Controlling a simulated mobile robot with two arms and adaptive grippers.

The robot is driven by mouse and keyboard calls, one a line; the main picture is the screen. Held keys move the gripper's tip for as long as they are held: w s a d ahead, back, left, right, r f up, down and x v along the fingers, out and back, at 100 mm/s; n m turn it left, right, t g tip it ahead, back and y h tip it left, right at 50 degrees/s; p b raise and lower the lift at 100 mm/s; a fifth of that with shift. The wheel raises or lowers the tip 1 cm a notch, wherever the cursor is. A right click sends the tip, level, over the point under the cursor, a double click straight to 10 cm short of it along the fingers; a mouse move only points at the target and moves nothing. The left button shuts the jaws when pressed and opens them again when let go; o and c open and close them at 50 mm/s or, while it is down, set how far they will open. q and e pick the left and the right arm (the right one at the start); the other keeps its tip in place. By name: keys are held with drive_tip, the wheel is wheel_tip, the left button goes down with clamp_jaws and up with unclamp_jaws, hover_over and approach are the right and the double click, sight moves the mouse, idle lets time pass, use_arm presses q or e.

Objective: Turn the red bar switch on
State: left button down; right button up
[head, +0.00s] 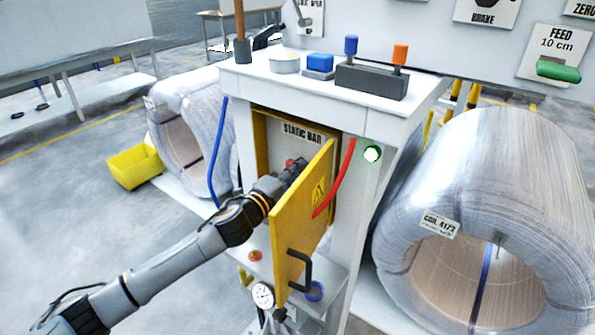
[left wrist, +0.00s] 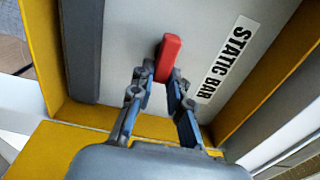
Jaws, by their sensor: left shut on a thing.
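The red bar switch (left wrist: 168,58) stands out from the grey panel inside the yellow cabinet, beside the "STATIC BAR" label (left wrist: 222,60). My left gripper (left wrist: 162,80) is shut on the red switch, with a finger on either side of its lower part in the left wrist view. In the head view the left gripper (head: 292,170) reaches into the cabinet behind the open yellow door (head: 298,225), and only a small red part of the switch (head: 290,163) shows. The label (head: 302,132) is above it. My right gripper is not in view.
The open door with its black handle (head: 303,268) stands close to the right of my left arm. A red hose (head: 335,180) and a lit green lamp (head: 372,154) are to its right. Large wrapped coils (head: 490,220) flank the station. A yellow bin (head: 135,167) is on the left.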

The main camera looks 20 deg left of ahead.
use_arm(q)
drive_tip(key=shift+f, duration=0.1)
idle(0.3)
drive_tip(key=c, duration=1.3)
unclamp_jaws()
drive_tip(key=v, duration=1.2)
